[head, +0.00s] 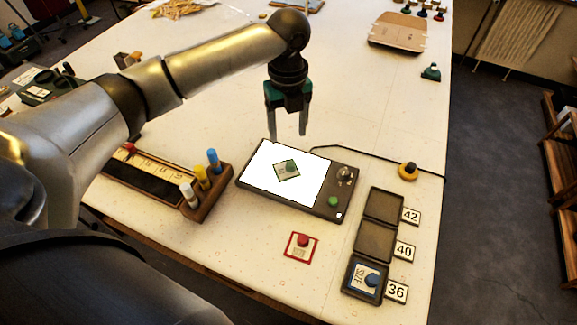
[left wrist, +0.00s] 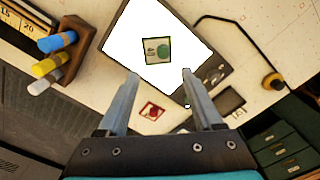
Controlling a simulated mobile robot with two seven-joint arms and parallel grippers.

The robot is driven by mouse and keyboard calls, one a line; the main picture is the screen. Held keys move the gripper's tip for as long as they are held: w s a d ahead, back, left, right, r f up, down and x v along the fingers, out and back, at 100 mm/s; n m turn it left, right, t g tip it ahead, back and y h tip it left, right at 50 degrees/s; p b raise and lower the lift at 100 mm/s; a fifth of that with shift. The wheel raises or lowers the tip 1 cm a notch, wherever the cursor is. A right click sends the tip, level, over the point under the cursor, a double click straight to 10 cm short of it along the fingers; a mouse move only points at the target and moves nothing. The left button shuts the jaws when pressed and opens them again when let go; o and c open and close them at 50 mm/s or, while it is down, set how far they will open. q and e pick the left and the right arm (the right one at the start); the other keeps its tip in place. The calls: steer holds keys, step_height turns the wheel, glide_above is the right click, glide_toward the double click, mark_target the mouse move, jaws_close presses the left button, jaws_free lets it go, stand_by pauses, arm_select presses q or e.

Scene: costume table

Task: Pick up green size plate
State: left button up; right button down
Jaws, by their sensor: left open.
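The green size plate (head: 281,171) is a small square with a green knob. It lies on the bright white panel of a dark light box (head: 319,209). In the left wrist view the plate (left wrist: 151,51) shows ahead of the fingertips, on the lit panel. My left gripper (head: 287,134) hangs above the far edge of the light box. Its fingers are apart with nothing between them, also in the left wrist view (left wrist: 160,74). It is clear of the plate. My right gripper is not in view.
A red-knobbed plate (head: 299,246) lies in front of the light box. Trays marked 42 (head: 384,205), 40 (head: 374,242) and 36 stand at right; the 36 tray holds a blue-knobbed plate (head: 366,279). A wooden rack with markers (head: 205,203) stands left. A cable runs behind the box.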

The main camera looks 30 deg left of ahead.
mark_target(291, 163)
arm_select(q)
steer(key=f, duration=1)
steer(key=shift+w+d+f, duration=0.15)
steer(key=shift+d+f, duration=0.1)
steer(key=shift+f, duration=0.05)
steer(key=shift+c, duration=0.2)
jaws_close()
